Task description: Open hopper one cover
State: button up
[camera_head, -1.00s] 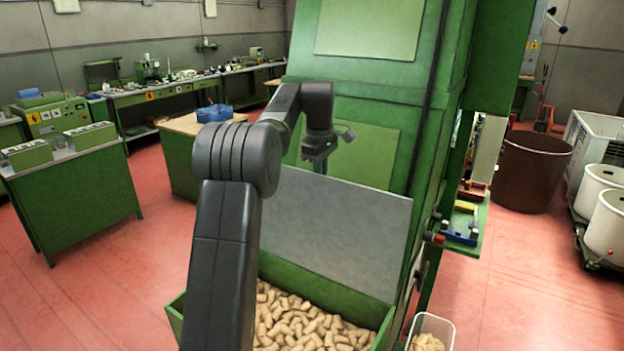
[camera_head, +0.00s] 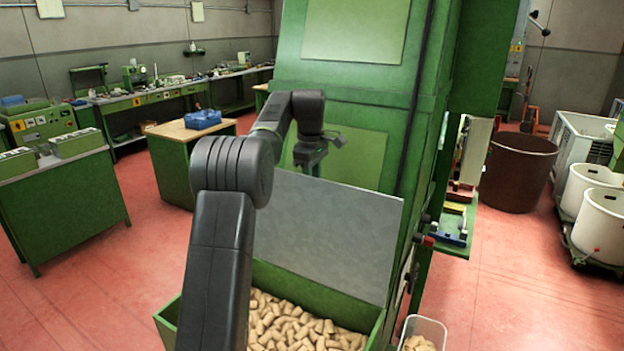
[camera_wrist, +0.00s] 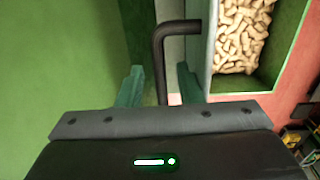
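The hopper (camera_head: 372,328) is a green bin on the front of the tall green machine, full of cork stoppers (camera_head: 290,325). Its cover, a flat grey panel (camera_head: 335,240), stands raised and tilted back behind the bin mouth, so the corks are exposed. My gripper (camera_head: 310,165) is at the cover's upper left, partly hidden by my arm. In the wrist view my gripper (camera_wrist: 160,85) has its two teal fingers apart. A black bent handle (camera_wrist: 160,60) passes between them, with a visible gap on each side. Corks show at upper right in that view.
A clear tub of corks (camera_head: 424,328) stands right of the hopper. A small green shelf with tools (camera_head: 455,230) juts from the machine. A brown bin (camera_head: 516,172) and white drums (camera_head: 600,225) stand at right. A workbench with a blue box (camera_head: 202,119) is behind left.

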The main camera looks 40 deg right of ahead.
jog(key=shift+r, duration=0.15)
jog(key=shift+a+r, duration=0.15)
jog(key=shift+r, duration=3.55)
jog(key=shift+f, duration=3.7)
jog(key=shift+r, duration=0.1)
